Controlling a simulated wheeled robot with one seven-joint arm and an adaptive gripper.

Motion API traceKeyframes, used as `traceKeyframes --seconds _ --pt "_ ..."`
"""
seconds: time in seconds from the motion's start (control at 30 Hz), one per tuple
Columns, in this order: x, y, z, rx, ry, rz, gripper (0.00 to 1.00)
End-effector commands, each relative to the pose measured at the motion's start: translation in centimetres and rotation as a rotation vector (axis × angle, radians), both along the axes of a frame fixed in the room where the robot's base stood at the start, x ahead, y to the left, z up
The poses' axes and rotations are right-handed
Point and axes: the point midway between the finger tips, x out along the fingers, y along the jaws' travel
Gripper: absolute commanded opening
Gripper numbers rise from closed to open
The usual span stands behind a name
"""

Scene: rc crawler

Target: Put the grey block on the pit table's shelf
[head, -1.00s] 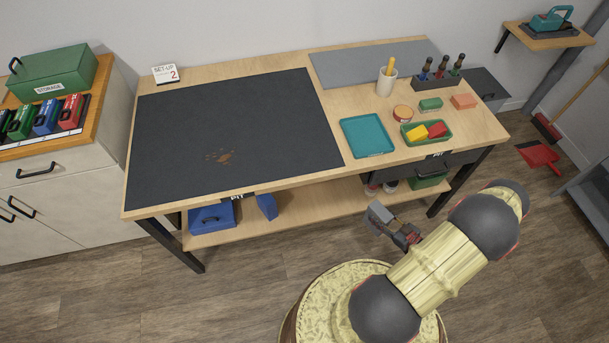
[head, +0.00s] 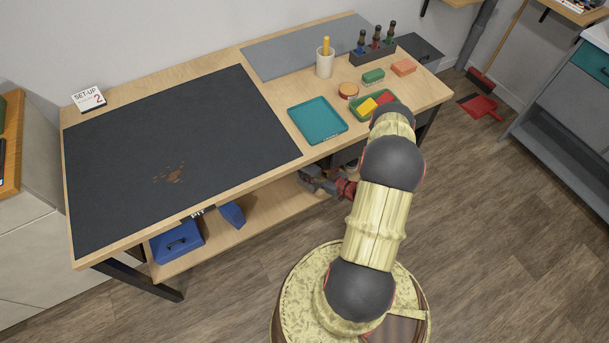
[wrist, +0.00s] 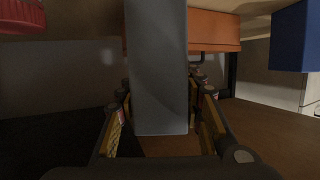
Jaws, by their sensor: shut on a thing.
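The grey block (wrist: 158,70) fills the middle of the wrist view, upright in the picture between the two fingers of my gripper (wrist: 160,105). My gripper is shut on it. In the head view my gripper (head: 322,183) is low at the front of the pit table (head: 272,93), by the right part of its lower wooden shelf (head: 262,219). The table's front edge and my arm partly hide the gripper and block there. I cannot tell whether the block touches the shelf.
A blue case (head: 176,243) and a smaller blue item (head: 232,215) are on the shelf's left part. The wrist view shows an orange object (wrist: 215,33) behind the block, a blue object (wrist: 294,38) at right and a red ridged object (wrist: 22,15) at upper left.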

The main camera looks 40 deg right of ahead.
Motion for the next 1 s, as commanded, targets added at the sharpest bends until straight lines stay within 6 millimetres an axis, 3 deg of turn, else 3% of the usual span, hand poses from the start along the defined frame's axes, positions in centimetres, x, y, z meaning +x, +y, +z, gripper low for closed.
traceKeyframes --seconds 0.33,0.53,0.97,1.0 --pt "2.6 0.4 -0.2 -0.001 -0.001 0.000 0.00" --pt "2.3 0.3 -3.4 0.001 0.000 -0.001 0.00" --pt "2.3 0.3 -3.8 0.000 -0.001 -0.002 0.00" --pt "2.3 0.3 -3.8 0.000 0.000 -0.001 0.40"
